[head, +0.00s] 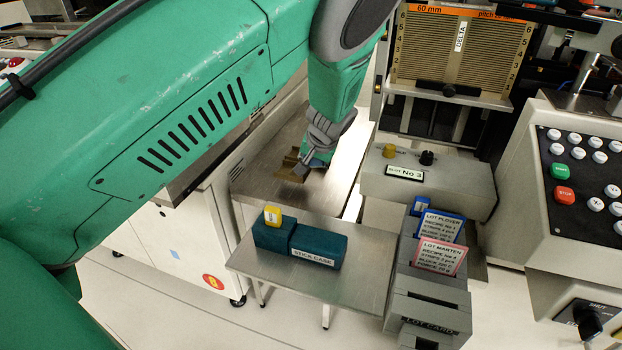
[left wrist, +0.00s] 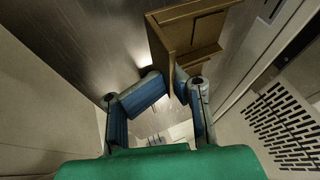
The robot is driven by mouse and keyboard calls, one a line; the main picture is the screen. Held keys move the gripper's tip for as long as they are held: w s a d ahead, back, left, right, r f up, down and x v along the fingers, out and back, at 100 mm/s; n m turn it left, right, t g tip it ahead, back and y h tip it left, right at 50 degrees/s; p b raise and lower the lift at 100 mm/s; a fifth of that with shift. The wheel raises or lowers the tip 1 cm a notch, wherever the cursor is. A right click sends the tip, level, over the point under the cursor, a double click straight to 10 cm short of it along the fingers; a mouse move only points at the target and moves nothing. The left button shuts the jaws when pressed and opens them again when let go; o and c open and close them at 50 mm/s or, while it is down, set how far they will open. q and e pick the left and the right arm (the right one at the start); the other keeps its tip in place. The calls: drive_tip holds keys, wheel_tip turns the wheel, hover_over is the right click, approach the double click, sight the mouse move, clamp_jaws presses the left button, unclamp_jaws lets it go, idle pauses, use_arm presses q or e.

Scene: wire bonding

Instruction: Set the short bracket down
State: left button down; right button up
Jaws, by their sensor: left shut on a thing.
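The short bracket (left wrist: 192,32) is a brown-gold stepped piece in the left wrist view. My left gripper (left wrist: 168,84) is shut on its near edge, with blue finger pads on either side. In the head view the bracket (head: 290,168) shows small at the fingertips of my left gripper (head: 312,162), over the steel table (head: 258,176). I cannot tell whether the bracket touches the table top. Part of the bracket is hidden by the fingers. My right gripper is not in view.
A teal stick case (head: 318,246) with a yellow-topped block stands on a lower steel table (head: 350,285) in front. A grey box labelled No 3 (head: 430,185) and a lot card holder (head: 428,300) stand to the right. The steel table top around the bracket looks clear.

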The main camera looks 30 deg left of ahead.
sight(309, 172)
use_arm(q)
drive_tip(key=shift+f, duration=0.45)
wheel_tip(309, 172, down, 2)
drive_tip(key=shift+f+b, duration=0.25)
drive_tip(key=shift+b, duration=0.35)
drive_tip(key=shift+a+f, duration=0.15)
drive_tip(key=shift+a, duration=0.15)
drive_tip(key=c, duration=1.4)
unclamp_jaws()
drive_tip(key=shift+d, duration=0.2)
